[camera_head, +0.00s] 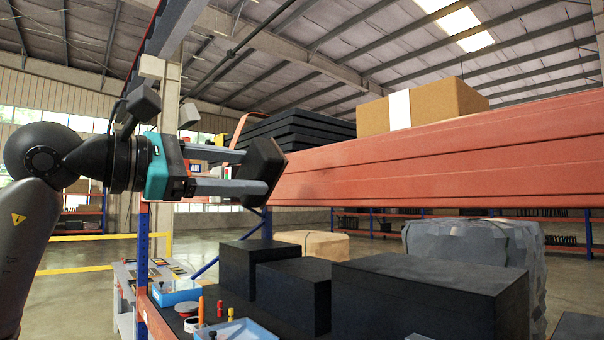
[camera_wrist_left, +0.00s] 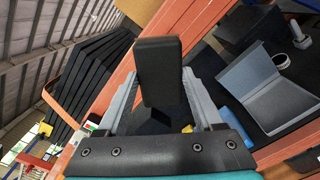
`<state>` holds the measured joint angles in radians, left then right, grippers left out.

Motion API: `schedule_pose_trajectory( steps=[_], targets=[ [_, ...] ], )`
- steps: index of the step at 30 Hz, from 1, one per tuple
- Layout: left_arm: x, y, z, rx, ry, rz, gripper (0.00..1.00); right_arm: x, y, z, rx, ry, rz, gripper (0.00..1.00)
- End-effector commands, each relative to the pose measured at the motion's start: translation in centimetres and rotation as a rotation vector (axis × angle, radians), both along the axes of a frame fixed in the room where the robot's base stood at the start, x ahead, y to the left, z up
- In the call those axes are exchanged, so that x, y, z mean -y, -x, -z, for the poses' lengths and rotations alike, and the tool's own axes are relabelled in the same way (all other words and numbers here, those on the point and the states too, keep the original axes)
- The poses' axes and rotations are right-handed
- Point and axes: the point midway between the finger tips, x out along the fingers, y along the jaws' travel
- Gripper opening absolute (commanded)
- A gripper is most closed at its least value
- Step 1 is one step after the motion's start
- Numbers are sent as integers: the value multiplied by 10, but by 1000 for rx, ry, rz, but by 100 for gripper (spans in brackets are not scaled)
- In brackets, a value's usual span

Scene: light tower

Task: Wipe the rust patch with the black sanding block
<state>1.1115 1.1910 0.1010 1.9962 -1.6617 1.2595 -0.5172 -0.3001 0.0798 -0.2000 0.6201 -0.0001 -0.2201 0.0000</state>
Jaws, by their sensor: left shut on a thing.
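My left gripper (camera_head: 250,172) is shut on the black sanding block (camera_head: 268,166), which sits tilted between its fingertips. The block is at the left end of the red-orange beam (camera_head: 430,150); I cannot tell whether it touches the beam. In the left wrist view the block (camera_wrist_left: 160,68) stands between the two grey fingers, with the orange beam (camera_wrist_left: 205,18) passing behind it. I cannot make out a separate rust patch on the beam; the block may hide it. My right gripper is not in view.
A cardboard box (camera_head: 438,103) rests on the beam's shelf level, beside stacked black trays (camera_head: 300,130). Below, several black boxes (camera_head: 415,292), a blue tray (camera_head: 235,331) and small bottles stand on the lower shelf. A wrapped grey bale (camera_head: 480,245) stands behind them.

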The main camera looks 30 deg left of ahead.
Motion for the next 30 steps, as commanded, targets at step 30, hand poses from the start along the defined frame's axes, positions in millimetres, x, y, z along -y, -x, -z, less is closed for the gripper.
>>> schedule_pose_trajectory(
  steps=[30],
  targets=[
    [21, -47, -16, -1, 1, 1, 24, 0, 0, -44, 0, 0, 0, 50]
  ],
)
